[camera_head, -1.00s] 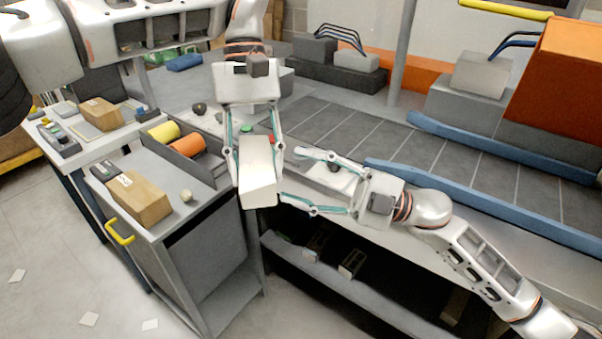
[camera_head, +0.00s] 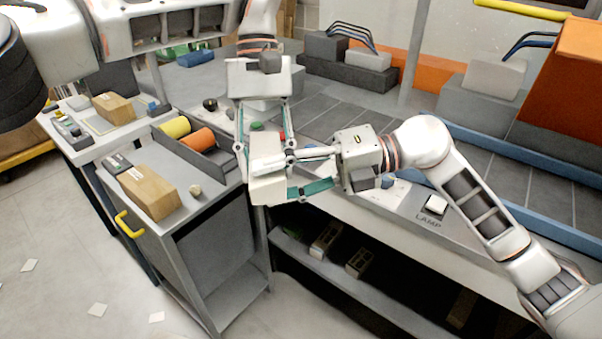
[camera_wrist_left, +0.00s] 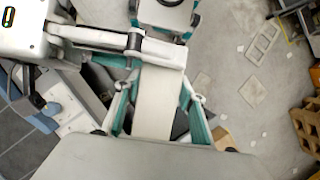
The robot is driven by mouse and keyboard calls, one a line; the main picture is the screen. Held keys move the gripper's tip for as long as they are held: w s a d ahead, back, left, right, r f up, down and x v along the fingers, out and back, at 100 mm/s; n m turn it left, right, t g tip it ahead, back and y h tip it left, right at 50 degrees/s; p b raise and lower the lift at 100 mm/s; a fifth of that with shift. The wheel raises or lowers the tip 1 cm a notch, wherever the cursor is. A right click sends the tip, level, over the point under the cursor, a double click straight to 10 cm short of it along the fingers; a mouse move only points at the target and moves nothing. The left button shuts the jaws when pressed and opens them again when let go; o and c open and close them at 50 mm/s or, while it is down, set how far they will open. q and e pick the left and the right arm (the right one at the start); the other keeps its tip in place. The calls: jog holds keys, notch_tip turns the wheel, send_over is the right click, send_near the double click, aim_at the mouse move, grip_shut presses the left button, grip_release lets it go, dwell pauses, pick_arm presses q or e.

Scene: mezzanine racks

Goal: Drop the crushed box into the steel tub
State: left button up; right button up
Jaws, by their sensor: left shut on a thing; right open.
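A plain pale box (camera_head: 268,190) hangs between the fingers of my left gripper (camera_head: 262,152), which is shut on it above the gap between the cart and the bench. The box also shows in the left wrist view (camera_wrist_left: 157,103). I cannot tell if it is crushed. My right gripper (camera_head: 300,172) is open, its two fingers reaching in from the right, one across the upper part of the box and one near its lower right side. I cannot tell whether they touch it. In the left wrist view a right finger (camera_wrist_left: 120,42) crosses the box's far end. I cannot make out a steel tub.
A grey cart (camera_head: 150,168) at left carries a brown box (camera_head: 148,190) and a small round item (camera_head: 196,191). A dark tray (camera_head: 215,168) holds yellow and orange rolls. A bench with a lamp switch (camera_head: 435,205) and a lower shelf (camera_head: 335,283) lies right. Floor at left is mostly clear.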

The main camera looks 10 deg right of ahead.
jog(key=x, duration=0.6)
jog(key=c, duration=1.3)
pick_arm(q)
jog(key=o, duration=1.3)
jog(key=shift+c, duration=0.2)
pick_arm(e)
grip_shut()
jog(key=shift+a, duration=0.1)
